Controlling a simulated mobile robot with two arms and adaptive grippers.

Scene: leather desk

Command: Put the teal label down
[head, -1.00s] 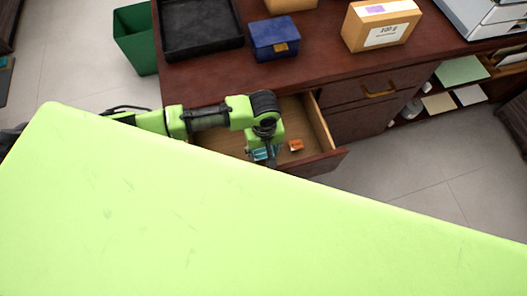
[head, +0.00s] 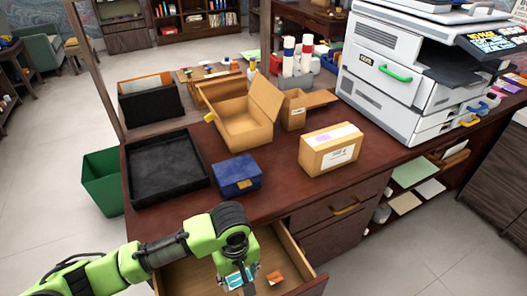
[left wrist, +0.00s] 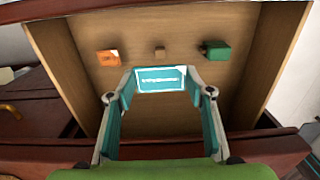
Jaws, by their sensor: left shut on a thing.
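The teal label (left wrist: 160,79) is a small flat card with a white border and print. My left gripper (left wrist: 160,86) is shut on it, with one finger at each side edge. In the head view the left gripper (head: 238,282) points down over the open drawer (head: 190,274), and the teal label (head: 234,279) shows partly beside the fingers. I cannot tell whether the label touches the drawer floor. An orange piece (head: 275,278) lies in the drawer to the right; it also shows in the left wrist view (left wrist: 107,57). My right gripper is out of view.
On the desk are a black tray (head: 165,168), a blue box (head: 237,175), a cardboard box (head: 329,149) and a printer (head: 400,75). A green bin (head: 102,180) stands left.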

